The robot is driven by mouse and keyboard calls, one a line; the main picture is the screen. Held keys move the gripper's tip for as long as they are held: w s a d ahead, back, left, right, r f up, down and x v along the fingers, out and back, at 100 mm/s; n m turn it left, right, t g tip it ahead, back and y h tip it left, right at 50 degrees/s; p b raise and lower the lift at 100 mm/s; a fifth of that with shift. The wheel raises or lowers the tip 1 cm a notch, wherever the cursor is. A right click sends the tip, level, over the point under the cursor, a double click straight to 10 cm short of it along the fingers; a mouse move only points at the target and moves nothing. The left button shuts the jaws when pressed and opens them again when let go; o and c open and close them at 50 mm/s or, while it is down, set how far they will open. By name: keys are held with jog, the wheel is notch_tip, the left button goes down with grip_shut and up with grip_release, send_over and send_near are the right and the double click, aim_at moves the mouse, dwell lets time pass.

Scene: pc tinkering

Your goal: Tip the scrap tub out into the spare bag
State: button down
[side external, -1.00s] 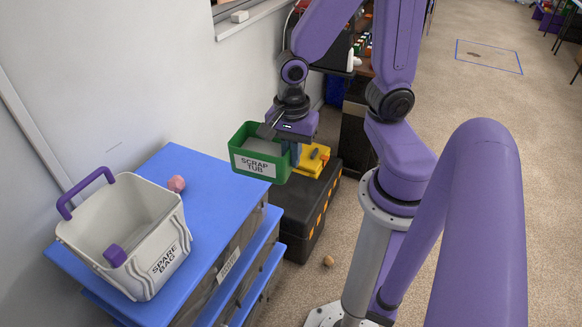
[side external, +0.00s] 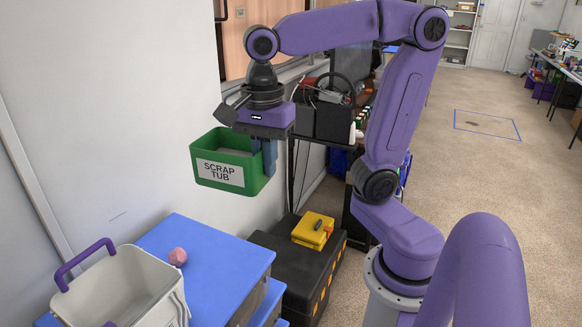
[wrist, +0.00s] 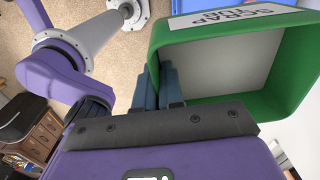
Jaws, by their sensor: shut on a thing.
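The green scrap tub (side external: 205,181), with a white "SCRAP TUB" label, hangs upright in the air behind and above the blue-topped unit in the side view. My gripper (side external: 264,160) is shut on the tub's right wall. In the wrist view, my gripper's fingers (wrist: 172,85) press on the tub's wall, and the green tub (wrist: 290,88) shows a pale grey interior. I cannot make out loose scrap inside. The spare bag (side external: 140,290), off-white with purple handles, stands open on the unit at lower left. Its lower part is cut off by the picture's edge.
The wall is close behind the tub.

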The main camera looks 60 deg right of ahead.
aim_at(193, 171)
jog(key=w+a+f, duration=0.1)
jog(key=w+a, duration=0.7)
jog(key=a, duration=0.5)
jog(key=w+a, duration=0.8)
jog(key=a, duration=0.5)
jog(key=d+f+g+y, duration=0.1)
jog(key=d+f+y, duration=0.1)
jog(key=y, duration=1)
jog(key=d+f+g+y, duration=0.1)
jog(key=f+y, duration=0.3)
jog(key=y, duration=0.8)
jog(key=shift+d+y, duration=0.3)
jog(key=shift+d, duration=0.05)
